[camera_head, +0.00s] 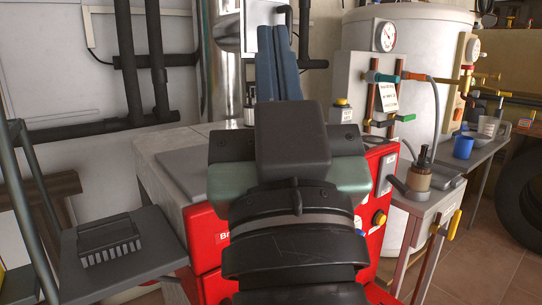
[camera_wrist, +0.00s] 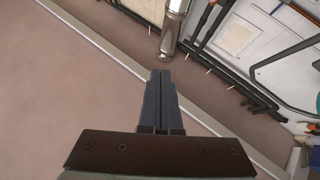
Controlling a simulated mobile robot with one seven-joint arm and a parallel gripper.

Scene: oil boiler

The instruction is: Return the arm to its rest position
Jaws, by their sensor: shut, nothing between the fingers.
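My gripper (camera_head: 279,62) is in the middle of the head view, seen from behind, with its blue-grey fingers side by side and pointing up and away. In the wrist view my gripper (camera_wrist: 160,78) shows its two fingers closed together with nothing between them. My arm covers the middle of the red boiler (camera_head: 212,236), which stands behind and below it. Part of the boiler's grey top (camera_head: 190,165) shows left of my arm.
A grey shelf (camera_head: 120,262) with a brush (camera_head: 109,240) is at the left. A white tank with a gauge (camera_head: 386,36) stands behind right. A side table holds a blue mug (camera_head: 463,147); a tire (camera_head: 520,196) is at far right. A metal flue pipe (camera_head: 224,75) rises behind the boiler.

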